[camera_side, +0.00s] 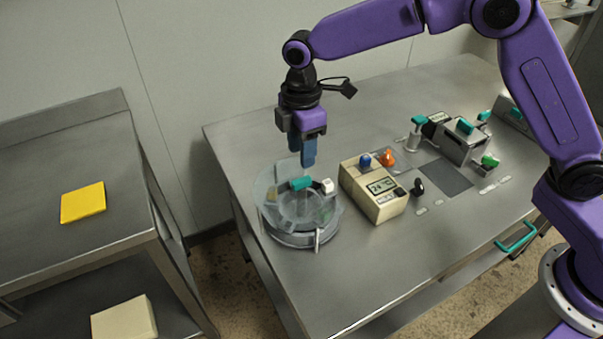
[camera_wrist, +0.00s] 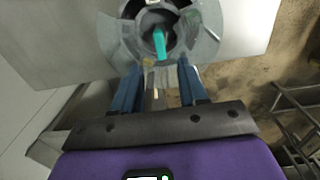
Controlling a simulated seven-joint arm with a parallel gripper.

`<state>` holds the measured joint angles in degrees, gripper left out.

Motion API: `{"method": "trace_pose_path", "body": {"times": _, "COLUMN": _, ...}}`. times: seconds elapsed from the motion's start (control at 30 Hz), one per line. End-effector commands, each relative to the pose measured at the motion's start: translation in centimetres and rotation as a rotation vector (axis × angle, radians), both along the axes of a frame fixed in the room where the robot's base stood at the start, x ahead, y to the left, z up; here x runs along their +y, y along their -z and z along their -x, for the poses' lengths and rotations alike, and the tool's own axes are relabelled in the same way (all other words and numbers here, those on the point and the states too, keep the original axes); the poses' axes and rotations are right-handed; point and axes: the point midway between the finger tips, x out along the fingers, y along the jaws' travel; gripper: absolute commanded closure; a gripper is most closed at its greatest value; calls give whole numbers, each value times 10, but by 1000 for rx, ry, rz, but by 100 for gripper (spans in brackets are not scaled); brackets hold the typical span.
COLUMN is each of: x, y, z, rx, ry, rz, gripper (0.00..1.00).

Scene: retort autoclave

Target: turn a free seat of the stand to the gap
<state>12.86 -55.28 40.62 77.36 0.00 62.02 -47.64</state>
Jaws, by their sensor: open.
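The round stand (camera_side: 302,236) sits on the steel bench with a clear, see-through guard around it. In the side view a teal piece (camera_side: 301,183) and a small white block (camera_side: 327,186) show at its top. The seats and the gap are too small and blurred to tell apart. My gripper (camera_side: 301,158) points down above the back of the stand, its blue fingers apart and empty. In the wrist view the stand (camera_wrist: 204,45) is at the top, with a teal piece (camera_wrist: 159,40) near its middle. My gripper fingers (camera_wrist: 157,78) show below it, apart.
A cream box with a display (camera_side: 374,190) stands close to the right of the stand, with blue and orange knobs on top. Further right is a metal device (camera_side: 464,142) with teal parts. A yellow pad (camera_side: 83,203) lies on the separate left table.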

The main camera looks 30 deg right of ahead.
Motion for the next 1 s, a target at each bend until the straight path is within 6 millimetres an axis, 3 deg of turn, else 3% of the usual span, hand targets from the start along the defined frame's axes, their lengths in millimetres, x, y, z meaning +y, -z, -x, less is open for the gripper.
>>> {"method": "trace_pose_path", "body": {"times": 0.2, "x": -1, "y": 42, "z": 1, "rx": 3, "ry": 1, "rz": 3, "gripper": 57}}
{"method": "trace_pose_path", "body": {"times": 0.4, "x": -1, "y": 67, "z": 0, "rx": 1, "ry": 1, "rz": 1, "gripper": 57}}
{"method": "trace_pose_path", "body": {"times": 0.87, "x": 0, "y": 77, "z": 0, "rx": 0, "ry": 1, "rz": -1, "gripper": 57}}
{"method": "trace_pose_path", "body": {"times": 1.0, "x": 0, "y": 76, "z": 0, "rx": 0, "ry": 1, "rz": 0, "gripper": 100}}
